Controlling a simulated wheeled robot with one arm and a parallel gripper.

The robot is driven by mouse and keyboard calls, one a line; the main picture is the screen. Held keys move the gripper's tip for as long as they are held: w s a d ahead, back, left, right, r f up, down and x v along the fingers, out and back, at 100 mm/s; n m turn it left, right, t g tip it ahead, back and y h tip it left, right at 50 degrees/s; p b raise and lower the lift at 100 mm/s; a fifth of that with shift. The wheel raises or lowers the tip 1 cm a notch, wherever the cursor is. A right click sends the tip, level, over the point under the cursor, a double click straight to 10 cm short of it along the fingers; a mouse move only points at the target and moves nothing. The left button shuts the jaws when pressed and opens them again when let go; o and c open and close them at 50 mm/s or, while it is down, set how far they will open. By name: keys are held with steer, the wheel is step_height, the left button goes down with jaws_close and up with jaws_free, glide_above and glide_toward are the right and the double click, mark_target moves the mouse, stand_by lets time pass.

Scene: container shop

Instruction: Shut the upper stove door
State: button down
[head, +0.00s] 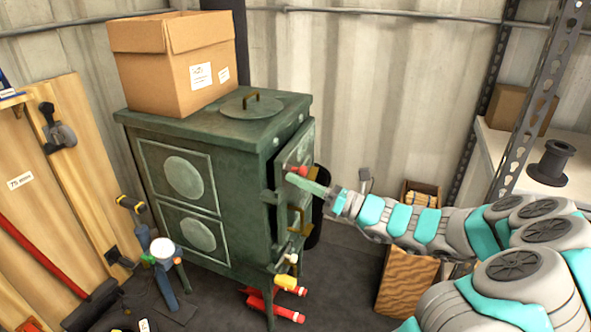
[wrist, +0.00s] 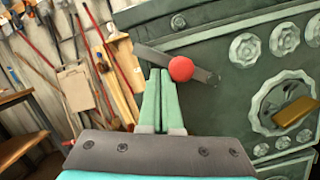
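The dark green stove (head: 205,190) stands left of centre in the head view. Its upper door (head: 297,146) is on the right-hand face and looks slightly ajar, though my gripper hides part of it. In the wrist view a red ball knob (wrist: 181,68) sits on a dark metal lever (wrist: 205,75) against the green stove front; the knob also shows in the head view (head: 302,170). My gripper (wrist: 161,72) has its two green fingers together with nothing between them. The fingertips are close beside the knob; I cannot tell whether they touch. My gripper reaches the stove from the right (head: 292,178).
A cardboard box (head: 150,75) sits on the stove top beside a round lid (head: 250,105). A brass handle (head: 297,218) shows lower on the front. Red tools (head: 272,305) lie on the floor near the stove leg. A metal shelf (head: 560,150) stands at right.

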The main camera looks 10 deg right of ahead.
steer(key=shift+w+d+r+p, duration=0.15)
steer(key=shift+w+r+p, duration=0.05)
steer(key=shift+r+p, duration=0.4)
stand_by(0.3)
steer(key=v, duration=0.7)
steer(key=shift+s+d+f+b, duration=0.15)
steer(key=shift+s+d+b, duration=0.1)
steer(key=shift+d+b, duration=0.1)
steer(key=shift+a, duration=0.1)
